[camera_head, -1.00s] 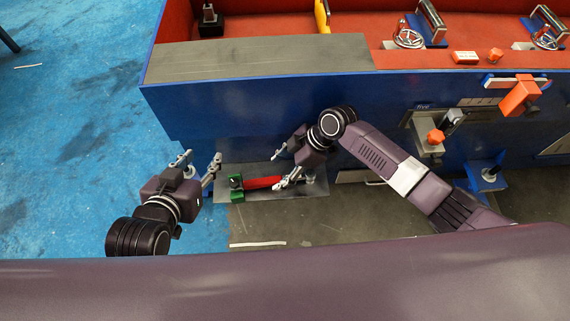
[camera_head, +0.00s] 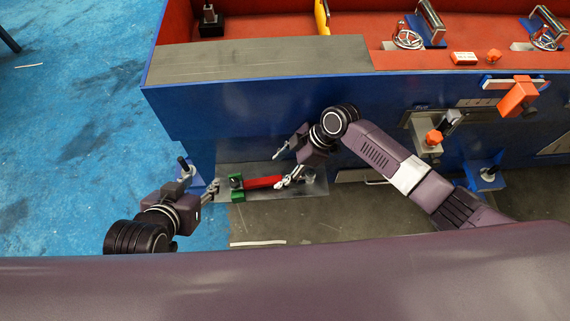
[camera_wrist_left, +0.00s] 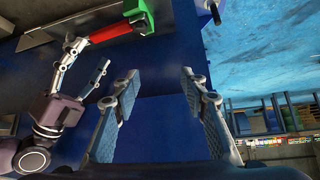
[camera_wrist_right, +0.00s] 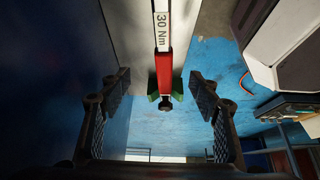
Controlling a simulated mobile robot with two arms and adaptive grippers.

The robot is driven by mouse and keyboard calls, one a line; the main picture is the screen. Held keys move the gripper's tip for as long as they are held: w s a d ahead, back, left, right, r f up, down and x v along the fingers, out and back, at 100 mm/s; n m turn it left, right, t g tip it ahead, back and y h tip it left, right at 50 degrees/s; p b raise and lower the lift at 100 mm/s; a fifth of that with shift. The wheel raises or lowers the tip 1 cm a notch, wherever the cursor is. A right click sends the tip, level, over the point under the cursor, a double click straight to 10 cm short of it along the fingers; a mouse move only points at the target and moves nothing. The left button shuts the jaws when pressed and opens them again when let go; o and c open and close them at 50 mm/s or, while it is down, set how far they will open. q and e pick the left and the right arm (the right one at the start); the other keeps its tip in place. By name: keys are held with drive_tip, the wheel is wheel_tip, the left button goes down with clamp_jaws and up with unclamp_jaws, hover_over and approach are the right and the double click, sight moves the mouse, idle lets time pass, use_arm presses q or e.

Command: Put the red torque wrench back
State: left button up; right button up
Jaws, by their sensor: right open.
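The red torque wrench (camera_head: 262,182) lies lengthwise along a grey metal plate (camera_head: 222,170) low against the blue bench side. Its red handle end sits at a green holder (camera_head: 236,187), which also shows in the left wrist view (camera_wrist_left: 137,15). In the right wrist view the wrench (camera_wrist_right: 163,62) has a white "30 Nm" label and runs between the fingers' lines, beyond the tips. My right gripper (camera_head: 279,170) is open by the wrench's right part; contact is unclear. My left gripper (camera_head: 201,177) is open and empty, left of the green holder.
The blue bench wall (camera_head: 260,120) rises behind the plate, with a grey top (camera_head: 260,58) overhead. Orange-knobbed fixtures (camera_head: 433,137) and a blue bracket (camera_head: 486,172) stand to the right. Blue floor (camera_head: 70,120) is free on the left.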

drive_tip(key=shift+d+r+p, duration=0.25)
drive_tip(key=shift+r+p, duration=0.25)
use_arm(q)
drive_tip(key=s+a+f+g+y, duration=0.1)
drive_tip(key=s+a+f+g, duration=0.2)
drive_tip(key=s, duration=0.6)
drive_tip(key=shift+f+g+p, duration=0.3)
drive_tip(key=shift+f+g, duration=0.1)
drive_tip(key=shift+g, duration=0.3)
use_arm(e)
drive_tip(key=shift+d+r, duration=0.25)
drive_tip(key=shift+r, duration=0.1)
use_arm(q)
drive_tip(key=shift+w, duration=0.2)
use_arm(e)
drive_tip(key=shift+d+r, duration=0.2)
drive_tip(key=shift+r, duration=0.05)
use_arm(q)
drive_tip(key=shift+d, duration=0.1)
use_arm(e)
drive_tip(key=d, duration=1.2)
drive_tip(key=shift+r, duration=0.25)
